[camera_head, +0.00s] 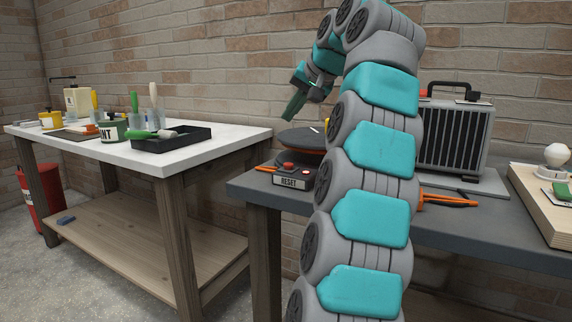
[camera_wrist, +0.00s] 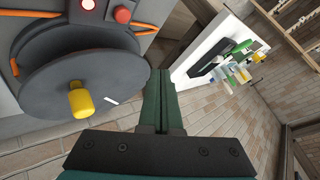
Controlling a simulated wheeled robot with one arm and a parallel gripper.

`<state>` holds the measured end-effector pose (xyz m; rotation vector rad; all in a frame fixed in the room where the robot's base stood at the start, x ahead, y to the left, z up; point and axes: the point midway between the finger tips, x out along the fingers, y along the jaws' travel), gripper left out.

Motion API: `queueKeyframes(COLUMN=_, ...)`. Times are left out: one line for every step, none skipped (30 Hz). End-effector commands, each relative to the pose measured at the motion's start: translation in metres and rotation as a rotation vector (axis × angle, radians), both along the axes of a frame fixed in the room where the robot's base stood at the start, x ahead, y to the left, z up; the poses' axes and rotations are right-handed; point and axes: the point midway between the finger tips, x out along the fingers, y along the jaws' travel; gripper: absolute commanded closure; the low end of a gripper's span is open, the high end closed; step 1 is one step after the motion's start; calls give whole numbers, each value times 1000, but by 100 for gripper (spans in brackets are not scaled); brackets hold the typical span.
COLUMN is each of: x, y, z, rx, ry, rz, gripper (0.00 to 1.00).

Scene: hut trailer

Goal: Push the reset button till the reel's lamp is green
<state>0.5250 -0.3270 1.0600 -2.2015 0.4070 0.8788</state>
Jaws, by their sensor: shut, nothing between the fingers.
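The cable reel (camera_head: 300,138) lies on the grey bench, its round dark disc partly hidden by my arm. In the wrist view the disc (camera_wrist: 60,75) has a yellow knob. The red reset button (camera_head: 288,166) sits on a small box with a RESET label, in front of the disc; it also shows in the wrist view (camera_wrist: 122,15).
An orange cable (camera_head: 445,200) lies on the grey bench (camera_head: 490,225). A black-grilled heater (camera_head: 452,135) and a wooden board (camera_head: 535,205) with a bulb stand right. A white-topped table (camera_head: 110,150) with a black tray (camera_head: 172,138) and pots stands left, across a gap.

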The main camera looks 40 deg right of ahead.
Motion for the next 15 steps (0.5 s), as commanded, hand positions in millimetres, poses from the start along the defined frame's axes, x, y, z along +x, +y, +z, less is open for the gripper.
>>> queueKeyframes(x=0, y=0, z=0, rx=0, ry=0, rz=0, gripper=100)
queueKeyframes(x=0, y=0, z=0, rx=0, ry=0, rz=0, gripper=100)
queueKeyframes(x=0, y=0, z=0, rx=1, ry=1, rz=1, gripper=100)
queueKeyframes(x=0, y=0, z=0, rx=1, ry=1, rz=1, gripper=100)
queueKeyframes(x=0, y=0, z=-1, rx=1, ry=1, rz=1, gripper=100)
queueKeyframes(x=0, y=0, z=-1, rx=1, ry=1, rz=1, gripper=100)
queueKeyframes(x=0, y=0, z=-2, rx=1, ry=1, rz=1, gripper=100)
queueKeyframes(x=0, y=0, z=-2, rx=2, ry=2, rz=2, gripper=100)
queueKeyframes(x=0, y=0, z=-4, rx=3, ry=3, rz=2, gripper=100)
queueKeyframes(x=0, y=0, z=-5, rx=4, ry=6, rz=2, gripper=100)
queueKeyframes(x=0, y=0, z=-7, rx=5, ry=6, rz=2, gripper=100)
queueKeyframes(x=0, y=0, z=-8, rx=5, ry=4, rz=2, gripper=100)
queueKeyframes(x=0, y=0, z=-8, rx=3, ry=1, rz=1, gripper=100)
queueKeyframes(x=-1, y=-1, z=-9, rx=2, ry=0, rz=0, gripper=100)
queueKeyframes(x=-1, y=0, z=-11, rx=3, ry=1, rz=1, gripper=100)
